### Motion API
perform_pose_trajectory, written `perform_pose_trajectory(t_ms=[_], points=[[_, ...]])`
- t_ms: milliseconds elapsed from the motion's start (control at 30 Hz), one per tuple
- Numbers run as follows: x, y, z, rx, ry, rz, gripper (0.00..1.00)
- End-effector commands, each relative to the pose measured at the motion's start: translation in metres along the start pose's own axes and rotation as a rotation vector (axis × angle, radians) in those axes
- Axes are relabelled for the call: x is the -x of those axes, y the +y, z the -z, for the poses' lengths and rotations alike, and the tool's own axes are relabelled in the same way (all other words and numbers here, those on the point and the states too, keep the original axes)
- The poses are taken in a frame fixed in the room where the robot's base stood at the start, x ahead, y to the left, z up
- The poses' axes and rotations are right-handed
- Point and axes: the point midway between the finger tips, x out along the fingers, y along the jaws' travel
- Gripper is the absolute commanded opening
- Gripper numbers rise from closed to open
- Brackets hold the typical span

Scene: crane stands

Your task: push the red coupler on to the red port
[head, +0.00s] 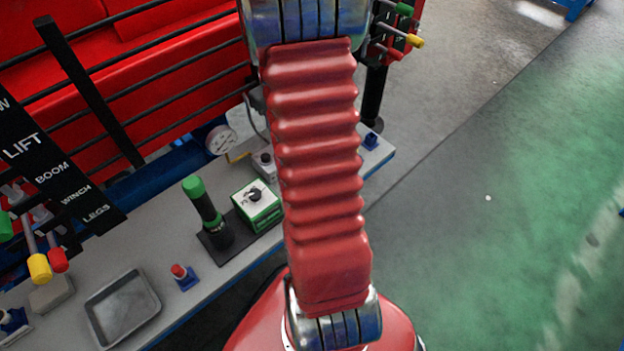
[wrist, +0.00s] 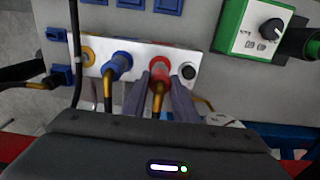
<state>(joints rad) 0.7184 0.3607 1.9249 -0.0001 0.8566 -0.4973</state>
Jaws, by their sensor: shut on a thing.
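In the wrist view, a pale port panel (wrist: 140,60) runs across the middle. My gripper (wrist: 161,84) is shut on the red coupler (wrist: 159,62), with one dark finger on each side of it. An orange-brown hose (wrist: 156,100) runs from the coupler back between the fingers. The coupler is at the panel, in line with the red port, which it mostly covers. I cannot tell whether it is fully seated. In the head view, my red arm hides the gripper, the coupler and the panel.
A blue coupler (wrist: 118,66) with a hose sits on the panel left of my fingers, and a black round fitting (wrist: 188,71) is close on the right. A green box with a dial (wrist: 255,28) is farther right. In the head view, a metal tray (head: 122,307) lies on the bench.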

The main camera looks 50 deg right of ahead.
Motion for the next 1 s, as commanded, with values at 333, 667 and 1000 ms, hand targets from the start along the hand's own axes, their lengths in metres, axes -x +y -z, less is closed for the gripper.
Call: perform_pose_trajectory(t_ms=[333,667,1000], points=[[-0.006,0.0,0.0,0.0,0.0,0.0,0.01],[-0.011,0.0,0.0,0.0,-0.001,0.0,0.01],[-0.016,0.0,0.0,0.0,0.0,0.0,0.01]])
